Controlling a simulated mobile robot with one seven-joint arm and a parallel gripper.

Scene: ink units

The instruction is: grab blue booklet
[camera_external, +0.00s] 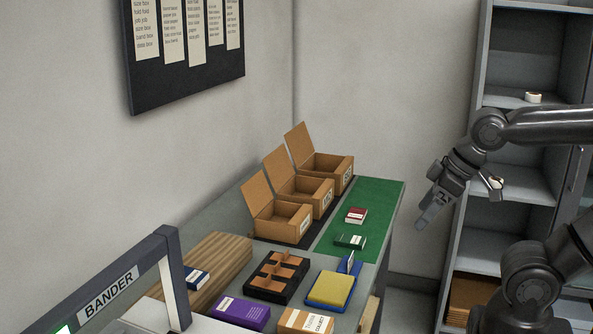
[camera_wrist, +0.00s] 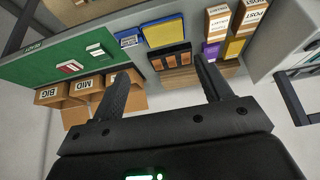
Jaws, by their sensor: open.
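A small dark blue booklet (camera_external: 197,278) with a white label lies on the stack of wooden strips (camera_external: 222,258) at the left of the table in the external view. I cannot make it out surely in the wrist view; a finger may cover it. My gripper (camera_external: 428,215) is in the air right of the table, well away from the booklet. Its fingers are spread and empty in the wrist view (camera_wrist: 162,68).
A red booklet (camera_external: 356,215) and a green booklet (camera_external: 350,241) lie on the green mat (camera_external: 385,205). Open cardboard boxes (camera_external: 293,222), a dark divided tray (camera_external: 270,290), a yellow pad (camera_external: 330,289) and a purple box (camera_external: 240,312) crowd the table. A shelf (camera_external: 520,180) stands behind my arm.

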